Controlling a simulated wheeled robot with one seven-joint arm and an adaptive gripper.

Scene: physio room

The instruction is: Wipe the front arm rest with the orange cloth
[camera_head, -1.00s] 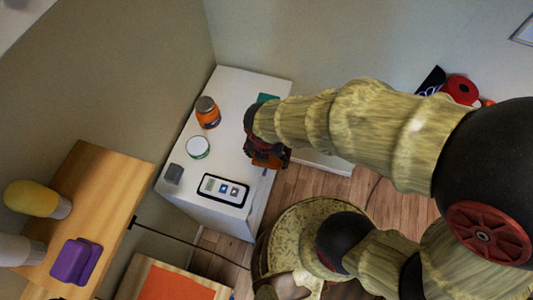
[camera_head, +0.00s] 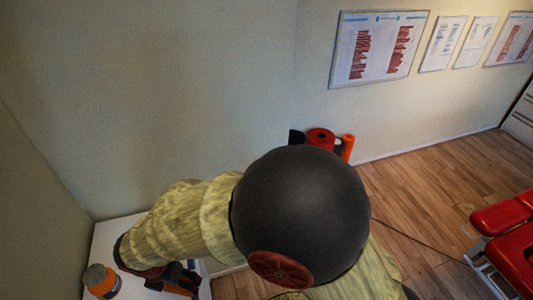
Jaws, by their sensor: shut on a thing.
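My gripper (camera_head: 176,282) is at the bottom left, over the white cabinet top, partly hidden by my own arm. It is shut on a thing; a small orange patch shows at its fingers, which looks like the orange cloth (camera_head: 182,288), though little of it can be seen. A red padded treatment table (camera_head: 512,255) is cut off at the right edge. A smaller red pad (camera_head: 497,217) at its near end may be the front arm rest. It is far from my gripper.
An orange jar with a grey lid (camera_head: 102,281) stands on the white cabinet (camera_head: 104,240), left of my gripper. Red, orange and black rolls (camera_head: 321,138) are by the wall. Wooden floor (camera_head: 425,190) is open between my arm and the treatment table. Charts (camera_head: 378,47) hang on the wall.

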